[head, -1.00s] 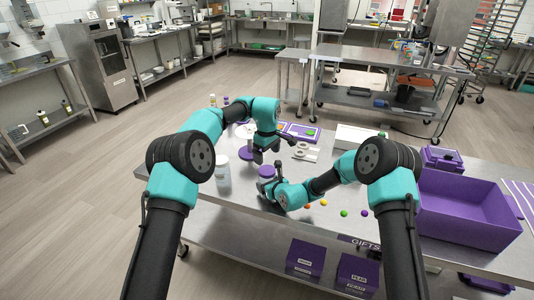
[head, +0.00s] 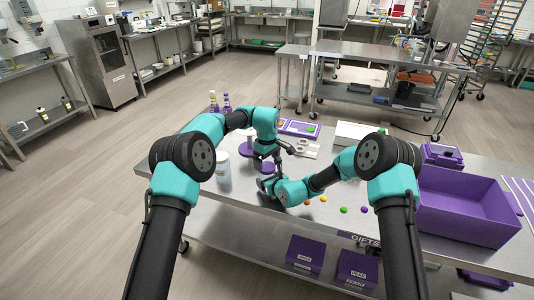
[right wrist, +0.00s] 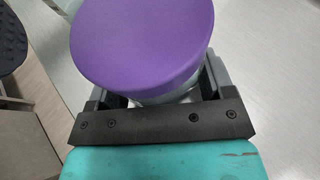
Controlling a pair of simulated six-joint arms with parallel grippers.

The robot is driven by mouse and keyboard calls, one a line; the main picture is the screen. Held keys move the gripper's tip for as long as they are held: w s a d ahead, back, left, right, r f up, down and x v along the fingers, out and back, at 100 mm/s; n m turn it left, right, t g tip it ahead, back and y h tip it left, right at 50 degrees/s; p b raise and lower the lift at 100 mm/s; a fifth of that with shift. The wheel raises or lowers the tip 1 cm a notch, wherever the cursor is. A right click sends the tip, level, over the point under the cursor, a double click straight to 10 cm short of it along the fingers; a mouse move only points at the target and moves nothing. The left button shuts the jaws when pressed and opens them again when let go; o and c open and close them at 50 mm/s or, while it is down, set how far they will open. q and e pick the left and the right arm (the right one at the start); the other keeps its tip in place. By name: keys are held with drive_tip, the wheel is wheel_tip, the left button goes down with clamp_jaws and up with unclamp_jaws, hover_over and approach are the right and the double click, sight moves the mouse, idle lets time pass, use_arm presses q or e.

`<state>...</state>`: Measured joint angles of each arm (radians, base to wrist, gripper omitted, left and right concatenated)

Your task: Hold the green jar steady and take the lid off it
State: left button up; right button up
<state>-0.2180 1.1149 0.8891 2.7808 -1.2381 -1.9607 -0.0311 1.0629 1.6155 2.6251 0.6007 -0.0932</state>
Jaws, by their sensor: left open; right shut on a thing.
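The jar shows a wide, flat purple lid (right wrist: 143,38) in the right wrist view. Only a pale, clear-looking strip of the jar body (right wrist: 165,97) shows under it, so its green colour cannot be told. My right gripper (right wrist: 155,95) is shut around the body just below the lid, which is on the jar. In the head view the lid (head: 267,167) shows small, partly covered by my grippers. My left gripper (head: 268,157) is open, pointing down close above the lid. Whether it touches the lid cannot be told.
A white tub (head: 222,167) stands at the left of the steel table. A purple round piece (head: 247,149) lies behind the jar. Small coloured balls (head: 343,210) lie at the front. A large purple bin (head: 465,208) stands at the right.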

use_arm(q)
drive_tip(key=shift+f, duration=1.35)
drive_tip(key=c, duration=0.9)
drive_tip(key=shift+n, duration=1.8)
drive_tip(key=shift+c, duration=0.2)
drive_tip(key=o, duration=1)
drive_tip(key=shift+r, duration=0.15)
